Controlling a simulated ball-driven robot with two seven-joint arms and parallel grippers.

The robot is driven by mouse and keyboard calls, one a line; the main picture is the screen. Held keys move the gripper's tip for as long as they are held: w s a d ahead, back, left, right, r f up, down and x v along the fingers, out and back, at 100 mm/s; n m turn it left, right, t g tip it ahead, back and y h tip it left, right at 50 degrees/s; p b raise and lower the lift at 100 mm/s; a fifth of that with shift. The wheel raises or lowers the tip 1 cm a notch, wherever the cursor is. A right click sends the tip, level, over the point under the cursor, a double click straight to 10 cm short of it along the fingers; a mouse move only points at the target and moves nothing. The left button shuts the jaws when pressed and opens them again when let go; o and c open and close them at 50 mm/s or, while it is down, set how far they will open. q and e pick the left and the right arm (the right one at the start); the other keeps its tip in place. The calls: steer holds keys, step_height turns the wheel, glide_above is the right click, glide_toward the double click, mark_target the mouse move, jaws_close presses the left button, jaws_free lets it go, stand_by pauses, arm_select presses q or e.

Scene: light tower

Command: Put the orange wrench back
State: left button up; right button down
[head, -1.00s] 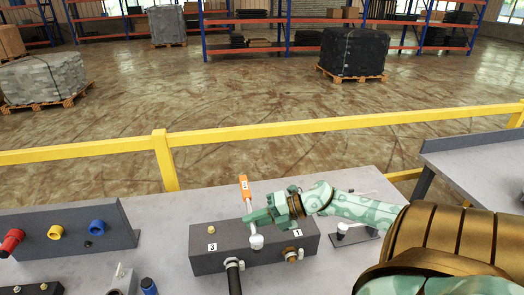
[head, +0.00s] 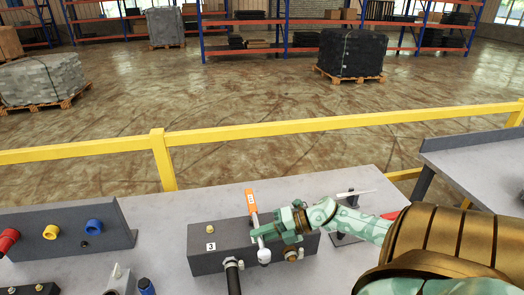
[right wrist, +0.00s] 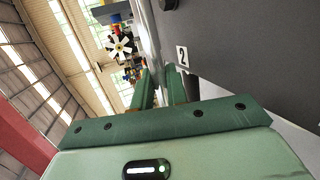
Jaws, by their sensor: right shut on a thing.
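The orange wrench (head: 251,200) has an orange handle with a pale label and a light grey head (head: 264,256). My right gripper (head: 262,233) is shut on its shaft, between handle and head. The handle points away from me and the head is nearest me. The wrench shows over the dark grey block (head: 208,262) marked 3; whether its head touches the block, I cannot tell. In the right wrist view my fingers (right wrist: 163,88) are beside a dark face with a label 2 (right wrist: 182,56). My left gripper is out of view.
A panel with red, yellow and blue knobs (head: 65,235) stands at left. A pale-handled tool (head: 355,193) lies behind my arm. A yellow rail (head: 300,126) runs behind the table.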

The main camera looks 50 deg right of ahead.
steer(key=shift+f, duration=0.25)
steer(key=c, duration=1.4)
jaws_free()
steer(key=shift+s, duration=0.1)
steer(key=shift+r, duration=0.35)
steer(key=v, duration=0.6)
steer(key=p+v, duration=0.1)
steer(key=v, duration=0.5)
steer(key=shift+r, duration=0.3)
steer(key=o, duration=1.4)
